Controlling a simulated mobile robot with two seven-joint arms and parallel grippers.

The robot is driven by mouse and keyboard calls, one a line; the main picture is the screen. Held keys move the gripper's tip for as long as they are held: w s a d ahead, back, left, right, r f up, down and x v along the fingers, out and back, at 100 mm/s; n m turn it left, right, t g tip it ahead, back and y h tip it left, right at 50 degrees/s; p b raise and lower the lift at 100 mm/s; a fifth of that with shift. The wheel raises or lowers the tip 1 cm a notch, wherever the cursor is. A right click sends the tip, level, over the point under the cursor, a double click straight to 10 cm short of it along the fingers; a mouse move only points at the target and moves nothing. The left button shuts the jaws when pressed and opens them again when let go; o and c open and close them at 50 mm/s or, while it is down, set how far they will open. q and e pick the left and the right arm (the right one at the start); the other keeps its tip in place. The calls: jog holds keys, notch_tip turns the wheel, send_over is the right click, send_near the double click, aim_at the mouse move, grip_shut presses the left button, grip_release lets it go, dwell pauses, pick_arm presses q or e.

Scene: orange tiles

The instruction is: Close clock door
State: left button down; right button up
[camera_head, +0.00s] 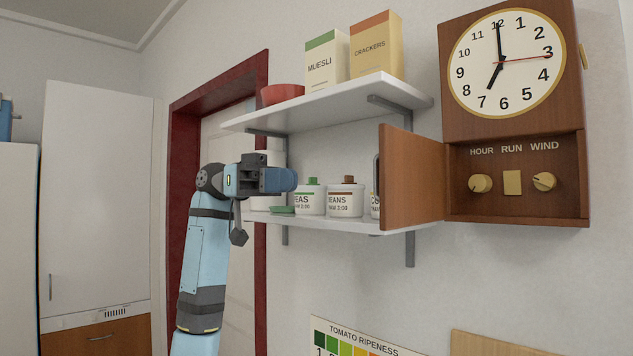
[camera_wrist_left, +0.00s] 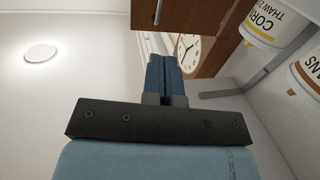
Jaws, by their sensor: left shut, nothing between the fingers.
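A wooden wall clock (camera_head: 455,110) hangs at the right in the head view, with a white dial above a compartment. The compartment (camera_head: 515,205) is open and shows two brass knobs and a brass switch under the words HOUR, RUN, WIND. Its wooden door (camera_head: 411,178) stands swung out to the left. In the left wrist view the door (camera_wrist_left: 178,16) is at the top, with the dial (camera_wrist_left: 187,52) behind it. My left gripper (camera_head: 292,180) is shut and empty, left of the door and apart from it; its fingers (camera_wrist_left: 166,75) show in the wrist view. My right gripper is not in view.
A white two-level shelf (camera_head: 330,105) is behind my left gripper and the door. It holds a muesli box (camera_head: 323,65), a crackers box (camera_head: 376,50), a red bowl (camera_head: 283,94) and labelled jars (camera_head: 345,200). A tomato ripeness chart (camera_head: 350,340) is below.

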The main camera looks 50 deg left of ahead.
pick_arm(q)
jog(key=p, duration=0.3)
send_near(408, 180)
jog(key=d, duration=0.3)
jog(key=shift+w+r, duration=0.25)
jog(key=shift+r, duration=0.05)
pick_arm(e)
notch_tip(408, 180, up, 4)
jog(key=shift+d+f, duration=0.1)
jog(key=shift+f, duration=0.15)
